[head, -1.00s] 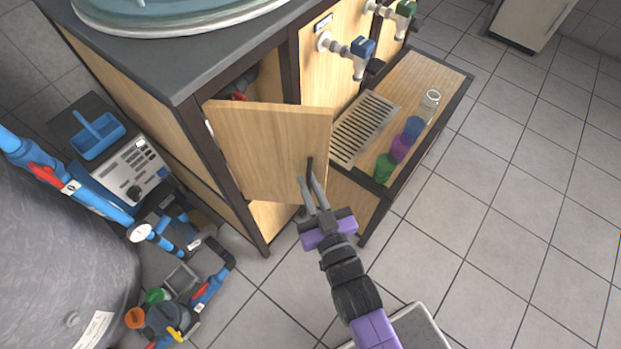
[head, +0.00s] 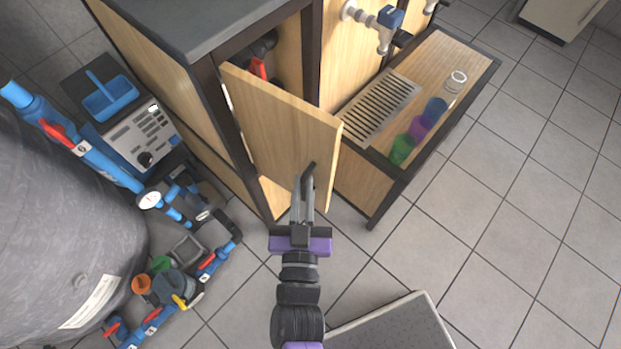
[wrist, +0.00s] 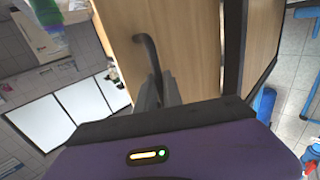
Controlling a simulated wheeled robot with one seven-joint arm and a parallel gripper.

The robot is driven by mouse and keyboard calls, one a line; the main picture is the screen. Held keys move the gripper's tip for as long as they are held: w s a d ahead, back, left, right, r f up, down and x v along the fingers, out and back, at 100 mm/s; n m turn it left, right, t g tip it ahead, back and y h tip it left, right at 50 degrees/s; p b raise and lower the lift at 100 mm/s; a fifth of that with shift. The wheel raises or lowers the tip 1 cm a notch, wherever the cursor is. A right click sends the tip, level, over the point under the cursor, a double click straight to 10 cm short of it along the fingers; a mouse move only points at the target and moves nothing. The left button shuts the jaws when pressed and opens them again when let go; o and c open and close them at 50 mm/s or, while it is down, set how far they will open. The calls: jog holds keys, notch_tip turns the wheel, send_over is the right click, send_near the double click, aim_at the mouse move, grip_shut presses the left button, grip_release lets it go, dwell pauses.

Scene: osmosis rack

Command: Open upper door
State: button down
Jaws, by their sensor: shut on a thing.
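The upper door (head: 275,130) is a light wood panel, hinged at its left edge and standing partly open on the cabinet. Its dark curved handle (head: 310,178) is near the lower right of the panel. My gripper (head: 304,188) is shut on this handle, its grey fingers reaching up from below. In the wrist view, the handle (wrist: 147,48) rises from between the fingers against the wooden door (wrist: 188,45). Behind the door, the open compartment (head: 284,62) shows a dark pipe and a red valve lever; the door hides its lower part.
A drip shelf (head: 465,55) with a grate (head: 380,107) and several coloured cups stands right of the door. A grey tank (head: 60,220), blue pipes and a pump unit (head: 142,135) are at the left. Tiled floor (head: 500,220) is free at right.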

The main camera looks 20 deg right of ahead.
jog(key=shift+s+a, duration=0.1)
jog(key=shift+a, duration=0.55)
jog(key=c, duration=1.5)
grip_release()
jog(key=shift+d, duration=0.1)
jog(key=v, duration=0.7)
jog(key=shift+s+b, duration=0.35)
